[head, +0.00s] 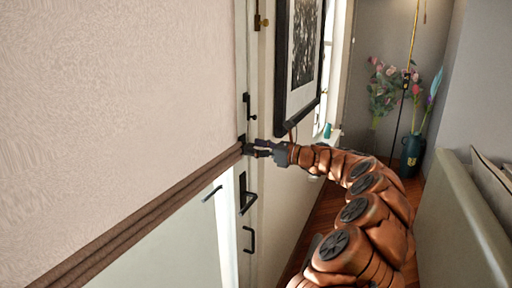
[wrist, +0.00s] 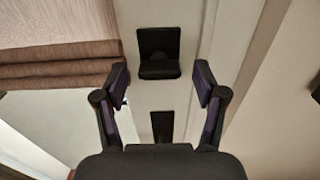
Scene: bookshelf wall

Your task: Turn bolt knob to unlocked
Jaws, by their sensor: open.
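A black block-like fitting (wrist: 158,52) is on the pale door frame in the wrist view, straight ahead of my gripper (wrist: 162,78). It looks like the bolt knob, but its turned position is hard to read. My gripper is open, with one finger to each side of the fitting's lower edge and nothing between them. In the head view, my gripper (head: 252,149) reaches the door's edge, and a small dark part (head: 242,139) shows at its tips. Whether the fingers touch the fitting cannot be told.
A black latch (head: 248,106) is above my gripper on the door edge. A black lever handle (head: 246,194) and a pull handle (head: 250,240) are below. A brown-hemmed blind (head: 150,215) hangs at left. A framed picture (head: 300,60) hangs just above my arm.

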